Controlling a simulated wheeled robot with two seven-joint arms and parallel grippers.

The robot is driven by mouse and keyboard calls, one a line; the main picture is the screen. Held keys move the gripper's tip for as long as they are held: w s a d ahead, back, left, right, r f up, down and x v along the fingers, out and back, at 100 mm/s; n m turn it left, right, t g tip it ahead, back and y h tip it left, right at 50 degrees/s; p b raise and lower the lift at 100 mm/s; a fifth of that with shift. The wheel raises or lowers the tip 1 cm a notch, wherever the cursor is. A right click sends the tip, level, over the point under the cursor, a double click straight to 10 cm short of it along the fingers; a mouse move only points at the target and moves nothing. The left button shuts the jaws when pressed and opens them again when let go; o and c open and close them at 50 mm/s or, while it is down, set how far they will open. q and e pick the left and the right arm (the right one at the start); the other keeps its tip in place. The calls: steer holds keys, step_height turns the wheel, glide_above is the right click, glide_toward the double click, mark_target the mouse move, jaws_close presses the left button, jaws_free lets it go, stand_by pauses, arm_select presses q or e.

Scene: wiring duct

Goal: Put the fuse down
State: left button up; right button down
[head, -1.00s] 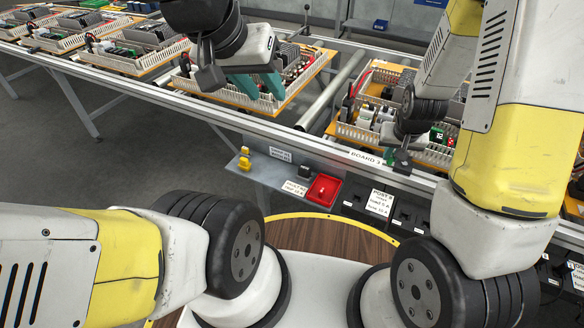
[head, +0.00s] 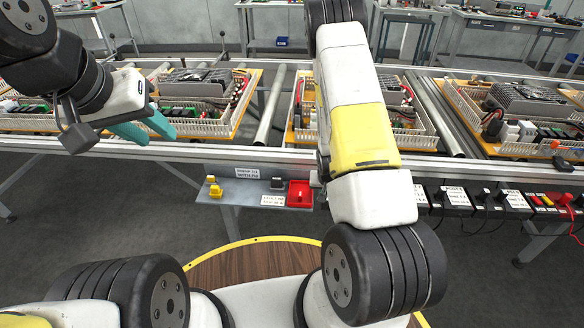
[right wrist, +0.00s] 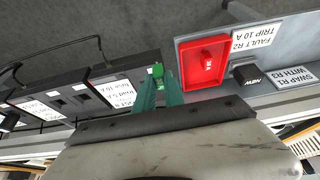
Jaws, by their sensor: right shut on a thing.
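A small green fuse (right wrist: 158,71) sits between the fingertips of my right gripper (right wrist: 160,88) in the right wrist view. The gripper's teal fingers are shut on it. A red tray (right wrist: 222,80) is just right of the fingers there, on a grey shelf; the fuse is outside it. The red tray also shows in the head view (head: 307,203). In the head view my right gripper is hidden behind my own arm. My left gripper (head: 147,128) is at the left, its teal fingers apart and empty, in front of the conveyor's edge.
A black holder marked NEW (right wrist: 245,74) and printed labels are beside the tray. Black boxes with labels (right wrist: 75,92) line the other side. Yellow pieces (head: 214,190) stand at the shelf's left. Boards with wiring ducts (head: 250,105) lie on the conveyor behind.

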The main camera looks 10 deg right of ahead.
steer(key=w+a, duration=0.2)
steer(key=w, duration=0.1)
steer(key=w+a, duration=0.2)
steer(key=w, duration=0.2)
steer(key=w+a+f, duration=0.1)
steer(key=w+a, duration=0.1)
steer(key=w, duration=0.2)
steer(key=shift+f, duration=1.8)
steer(key=shift+f, duration=0.1)
steer(key=c, duration=1.4)
jaws_free()
steer(key=shift+c, duration=0.2)
